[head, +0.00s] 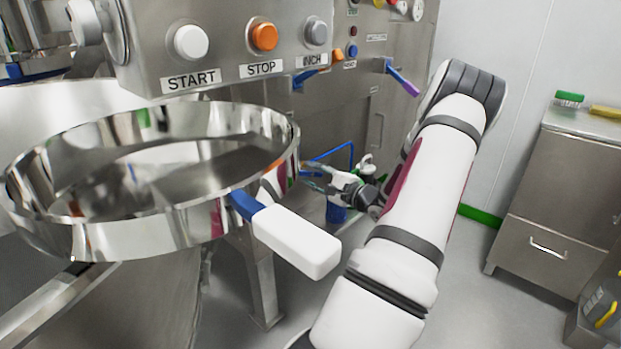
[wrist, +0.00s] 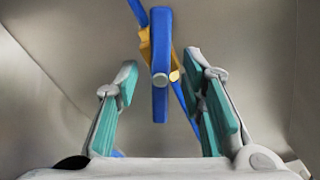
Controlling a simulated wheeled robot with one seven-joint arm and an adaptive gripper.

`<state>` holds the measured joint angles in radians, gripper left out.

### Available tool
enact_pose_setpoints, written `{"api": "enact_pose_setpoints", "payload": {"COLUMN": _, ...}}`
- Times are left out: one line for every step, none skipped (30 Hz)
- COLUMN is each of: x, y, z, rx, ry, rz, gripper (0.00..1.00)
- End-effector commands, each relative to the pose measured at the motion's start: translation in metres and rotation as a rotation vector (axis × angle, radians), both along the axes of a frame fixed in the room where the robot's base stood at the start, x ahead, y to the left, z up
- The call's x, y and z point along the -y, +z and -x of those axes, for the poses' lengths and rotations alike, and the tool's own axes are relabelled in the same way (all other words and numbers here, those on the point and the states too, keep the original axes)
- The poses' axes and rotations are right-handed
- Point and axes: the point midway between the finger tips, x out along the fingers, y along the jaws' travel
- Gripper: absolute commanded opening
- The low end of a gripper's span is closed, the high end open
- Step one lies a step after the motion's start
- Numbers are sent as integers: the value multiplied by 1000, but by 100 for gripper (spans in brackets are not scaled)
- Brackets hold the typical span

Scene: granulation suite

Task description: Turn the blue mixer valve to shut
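In the wrist view the blue valve handle (wrist: 161,100) is a narrow bar seen end-on, with a pale round cap at its middle and a yellow-orange valve body (wrist: 145,45) behind it. My gripper (wrist: 162,72) is open, with one teal-padded finger on each side of the handle and a clear gap on both sides. In the head view my gripper (head: 318,178) is low beside the steel bowl's right rim, near a bent blue pipe (head: 340,152). I cannot make out the handle there; the rim and gripper hide that area.
A large steel bowl (head: 90,240) with a white-and-blue grip (head: 297,240) stands close on the left. A button panel (head: 215,20) is above it. Blue (head: 305,76) and purple (head: 403,79) levers stick out behind. A steel cabinet (head: 570,190) stands right; floor between is clear.

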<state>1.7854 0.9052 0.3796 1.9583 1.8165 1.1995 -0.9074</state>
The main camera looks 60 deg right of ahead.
Motion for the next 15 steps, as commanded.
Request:
{"api": "enact_pose_setpoints", "payload": {"x": 1, "y": -1, "z": -4, "rx": -1, "ry": 1, "rz": 1, "gripper": 36}}
{"api": "enact_pose_setpoints", "payload": {"x": 2, "y": -1, "z": -6, "rx": -1, "ry": 0, "rz": 1, "gripper": 36}}
{"api": "enact_pose_setpoints", "payload": {"x": 2, "y": -1, "z": -8, "rx": -1, "ry": 0, "rz": 0, "gripper": 36}}
{"api": "enact_pose_setpoints", "payload": {"x": 3, "y": 0, "z": -9, "rx": -1, "ry": 0, "rz": 0, "gripper": 36}}
{"api": "enact_pose_setpoints", "payload": {"x": 3, "y": 0, "z": -9, "rx": 0, "ry": 0, "rz": 0, "gripper": 36}}
{"api": "enact_pose_setpoints", "payload": {"x": 3, "y": 0, "z": -10, "rx": 0, "ry": 0, "rz": 0, "gripper": 36}}
{"api": "enact_pose_setpoints", "payload": {"x": 3, "y": 0, "z": -10, "rx": 0, "ry": 0, "rz": 0, "gripper": 36}}
{"api": "enact_pose_setpoints", "payload": {"x": 3, "y": 0, "z": -10, "rx": 0, "ry": -1, "rz": 0, "gripper": 36}}
{"api": "enact_pose_setpoints", "payload": {"x": 3, "y": 0, "z": -10, "rx": 0, "ry": -1, "rz": 0, "gripper": 36}}
{"api": "enact_pose_setpoints", "payload": {"x": 3, "y": 0, "z": -10, "rx": 0, "ry": -1, "rz": 0, "gripper": 36}}
{"api": "enact_pose_setpoints", "payload": {"x": 3, "y": 0, "z": -10, "rx": 0, "ry": -1, "rz": 0, "gripper": 36}}
{"api": "enact_pose_setpoints", "payload": {"x": 3, "y": 0, "z": -10, "rx": 0, "ry": -1, "rz": 0, "gripper": 36}}
{"api": "enact_pose_setpoints", "payload": {"x": 3, "y": 0, "z": -10, "rx": 0, "ry": -1, "rz": 0, "gripper": 36}}
{"api": "enact_pose_setpoints", "payload": {"x": 3, "y": 0, "z": -10, "rx": 0, "ry": -1, "rz": 0, "gripper": 30}}
{"api": "enact_pose_setpoints", "payload": {"x": 3, "y": 0, "z": -10, "rx": 0, "ry": -1, "rz": 0, "gripper": 20}}
